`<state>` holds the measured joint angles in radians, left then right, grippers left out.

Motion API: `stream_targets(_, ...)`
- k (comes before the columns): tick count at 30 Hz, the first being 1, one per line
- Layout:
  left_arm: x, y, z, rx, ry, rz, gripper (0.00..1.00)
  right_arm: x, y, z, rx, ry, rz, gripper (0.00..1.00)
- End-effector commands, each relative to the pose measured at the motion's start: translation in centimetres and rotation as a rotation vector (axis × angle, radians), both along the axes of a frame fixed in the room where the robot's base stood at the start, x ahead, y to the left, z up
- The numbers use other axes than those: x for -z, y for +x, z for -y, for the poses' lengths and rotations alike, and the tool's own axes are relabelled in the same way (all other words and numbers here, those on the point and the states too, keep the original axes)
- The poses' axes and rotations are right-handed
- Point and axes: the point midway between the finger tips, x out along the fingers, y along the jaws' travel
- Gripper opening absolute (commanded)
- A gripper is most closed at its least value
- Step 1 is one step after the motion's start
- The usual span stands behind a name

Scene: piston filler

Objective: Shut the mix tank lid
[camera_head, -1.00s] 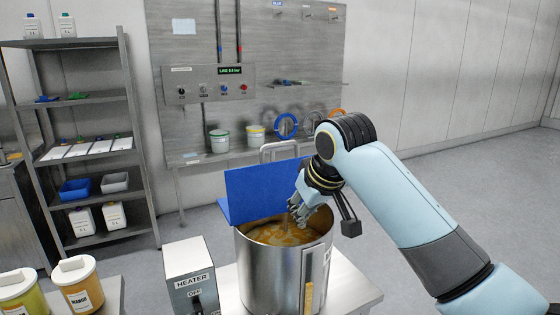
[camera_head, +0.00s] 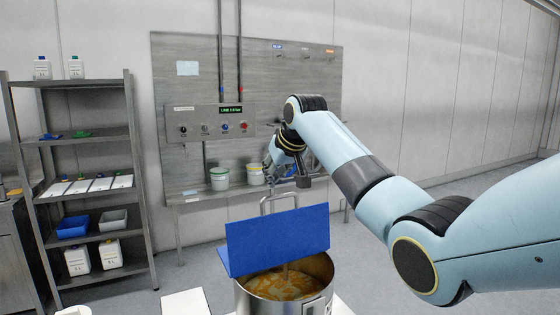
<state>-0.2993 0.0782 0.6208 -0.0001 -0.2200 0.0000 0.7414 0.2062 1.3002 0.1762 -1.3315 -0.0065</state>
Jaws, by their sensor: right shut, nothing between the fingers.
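The mix tank (camera_head: 268,308) is a steel pot at the bottom centre, with an orange-brown mixture (camera_head: 280,286) showing inside. Its blue lid (camera_head: 285,238) stands raised at the back of the rim, so the tank is open. My right gripper (camera_head: 268,172) is shut and empty, above and behind the lid, apart from it. Part of the gripper is hidden by its own wrist. My left gripper is not in view.
A metal handle frame (camera_head: 279,197) stands behind the lid. A grey wall panel (camera_head: 200,80) with a control box (camera_head: 211,122) and white buckets (camera_head: 219,179) is at the back. A shelf rack (camera_head: 129,160) stands at left. Floor at right is clear.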

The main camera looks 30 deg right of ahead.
Motion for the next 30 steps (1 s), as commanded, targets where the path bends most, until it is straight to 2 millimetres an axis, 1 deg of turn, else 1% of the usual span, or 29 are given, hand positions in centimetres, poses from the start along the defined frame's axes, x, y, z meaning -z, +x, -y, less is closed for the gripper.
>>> stream_targets(3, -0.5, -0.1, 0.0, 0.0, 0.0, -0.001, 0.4, 1.2, 1.1, 0.0, 0.001, 0.001, -0.002, 0.0)
stream_targets(4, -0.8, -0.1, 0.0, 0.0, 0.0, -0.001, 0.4, 1.3, 0.9, 0.1, 0.001, -0.001, -0.002, 0.0)
stream_targets(6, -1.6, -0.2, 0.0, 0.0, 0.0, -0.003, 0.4, 1.1, -0.2, 0.0, -0.001, -0.002, 0.0, 0.0)
stream_targets(12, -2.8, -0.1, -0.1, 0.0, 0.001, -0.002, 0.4, 1.2, -2.2, -0.1, 0.001, -0.002, 0.001, 0.0)
stream_targets(18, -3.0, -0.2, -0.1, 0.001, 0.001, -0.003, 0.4, 1.4, -2.9, -0.1, 0.001, -0.001, 0.001, 0.0)
stream_targets(26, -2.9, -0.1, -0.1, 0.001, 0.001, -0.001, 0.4, 1.4, -2.9, -0.1, 0.001, -0.001, 0.002, 0.0)
stream_targets(30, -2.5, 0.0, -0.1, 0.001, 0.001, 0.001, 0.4, 1.5, -2.6, -0.1, 0.001, -0.002, 0.019, 0.0)
